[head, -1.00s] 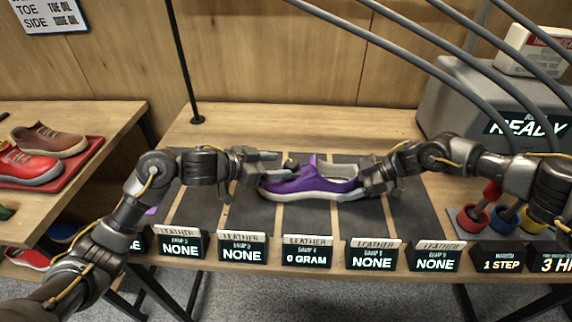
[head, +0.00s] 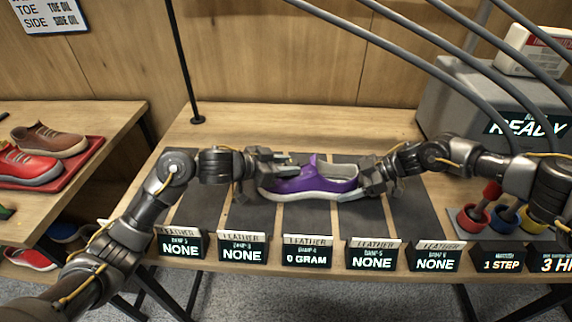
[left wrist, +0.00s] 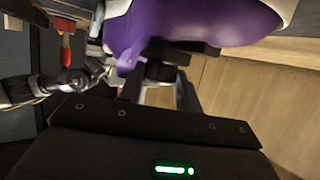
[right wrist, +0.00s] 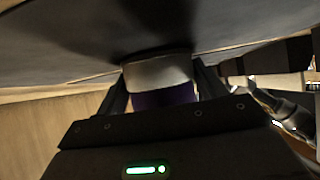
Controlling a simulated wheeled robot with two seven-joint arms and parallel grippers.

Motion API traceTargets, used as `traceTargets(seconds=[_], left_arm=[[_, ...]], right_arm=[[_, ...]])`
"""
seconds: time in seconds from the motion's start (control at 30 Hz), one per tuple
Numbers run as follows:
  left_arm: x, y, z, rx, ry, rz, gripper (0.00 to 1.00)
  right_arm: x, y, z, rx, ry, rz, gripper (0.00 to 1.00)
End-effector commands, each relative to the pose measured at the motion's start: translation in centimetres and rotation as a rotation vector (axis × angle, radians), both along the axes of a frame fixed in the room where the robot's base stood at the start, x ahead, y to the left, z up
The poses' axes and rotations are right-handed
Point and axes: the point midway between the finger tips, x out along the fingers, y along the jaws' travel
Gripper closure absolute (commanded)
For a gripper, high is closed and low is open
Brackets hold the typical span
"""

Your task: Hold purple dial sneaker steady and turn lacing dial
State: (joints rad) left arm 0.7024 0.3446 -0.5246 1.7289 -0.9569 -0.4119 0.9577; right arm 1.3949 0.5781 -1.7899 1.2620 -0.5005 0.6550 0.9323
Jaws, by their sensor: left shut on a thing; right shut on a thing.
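The purple sneaker (head: 310,185) with a white sole stands on a dark mat in the middle of the bench. My right gripper (head: 366,182) is shut on its right end; the right wrist view shows the white and purple end of the sneaker (right wrist: 160,80) between the fingers. My left gripper (head: 284,160) is at the upper left of the sneaker by the tongue. In the left wrist view the dark lacing dial (left wrist: 167,62) sits between its fingers, against the purple upper. The fingers mostly hide the dial in the head view.
A row of label signs (head: 307,252) stands along the bench's front edge. Red, blue and yellow cups (head: 503,218) and a grey machine (head: 460,110) are at right. A side table at left holds brown and red shoes (head: 28,162). The bench behind the sneaker is clear.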

Motion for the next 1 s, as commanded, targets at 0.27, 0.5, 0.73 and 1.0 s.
traceTargets(seconds=[0.27, 0.5, 0.73, 1.0], left_arm=[[0.44, 0.15, 0.04, 0.004, -0.001, -0.150, 0.89], [0.66, 0.16, -0.06, 0.002, 0.003, -0.360, 0.89], [0.60, 0.23, -0.05, -0.001, 0.001, -0.414, 0.89], [0.58, 0.22, -0.05, -0.002, 0.001, -0.413, 0.60]], right_arm=[[-0.02, -0.03, -0.06, -0.001, 0.002, -0.001, 0.61], [-0.01, 0.00, -0.05, -0.001, 0.001, -0.001, 0.61], [-0.01, 0.02, -0.05, 0.000, 0.001, -0.001, 0.61], [-0.01, 0.00, -0.05, 0.000, 0.001, -0.001, 0.61]])
